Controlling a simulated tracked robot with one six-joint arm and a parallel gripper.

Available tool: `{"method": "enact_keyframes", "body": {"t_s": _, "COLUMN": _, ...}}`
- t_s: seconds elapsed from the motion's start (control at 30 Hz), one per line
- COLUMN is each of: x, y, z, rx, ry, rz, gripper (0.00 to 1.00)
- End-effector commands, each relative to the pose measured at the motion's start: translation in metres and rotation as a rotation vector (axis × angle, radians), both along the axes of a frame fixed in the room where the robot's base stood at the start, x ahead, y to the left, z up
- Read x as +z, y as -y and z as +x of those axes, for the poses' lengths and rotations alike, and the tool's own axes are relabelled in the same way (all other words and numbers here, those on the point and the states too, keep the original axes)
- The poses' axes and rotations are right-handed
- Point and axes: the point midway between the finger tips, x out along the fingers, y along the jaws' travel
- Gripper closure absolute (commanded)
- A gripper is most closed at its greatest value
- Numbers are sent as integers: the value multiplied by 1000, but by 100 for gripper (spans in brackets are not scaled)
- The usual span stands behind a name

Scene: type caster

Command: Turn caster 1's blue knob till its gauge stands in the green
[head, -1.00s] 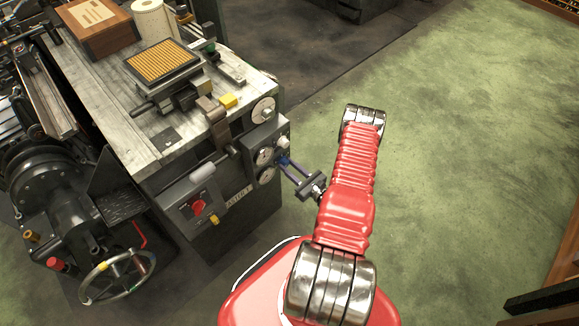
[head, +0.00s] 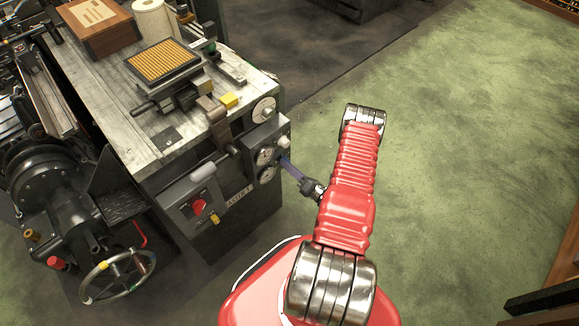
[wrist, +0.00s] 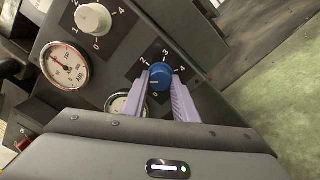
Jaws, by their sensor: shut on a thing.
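Caster 1 (head: 222,235) stands on the left in the head view, with a control panel on its right end. In the wrist view the blue knob (wrist: 160,77) sits on the panel beside a numbered scale. My gripper (wrist: 164,84) has its two purple fingers on either side of the knob and is shut on it. In the head view my gripper (head: 287,164) reaches the panel from the right and covers the knob. A gauge (wrist: 118,103) just left of the knob is partly hidden by my finger and wrist. Its needle and any green band cannot be read.
A white knob (wrist: 93,19) and an air gauge (wrist: 65,66) share the panel. A red switch (head: 199,207) is on the front of the machine, and a handwheel (head: 118,276) stands lower left. The green floor at right is clear.

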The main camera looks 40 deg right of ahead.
Motion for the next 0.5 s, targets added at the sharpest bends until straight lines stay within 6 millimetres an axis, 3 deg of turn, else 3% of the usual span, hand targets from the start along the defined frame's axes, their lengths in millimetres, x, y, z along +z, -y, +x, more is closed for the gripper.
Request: {"method": "enact_keyframes", "body": {"t_s": 0.5, "x": 0, "y": 3, "z": -1, "rx": -10, "ry": -17, "rz": 488, "gripper": 96}}
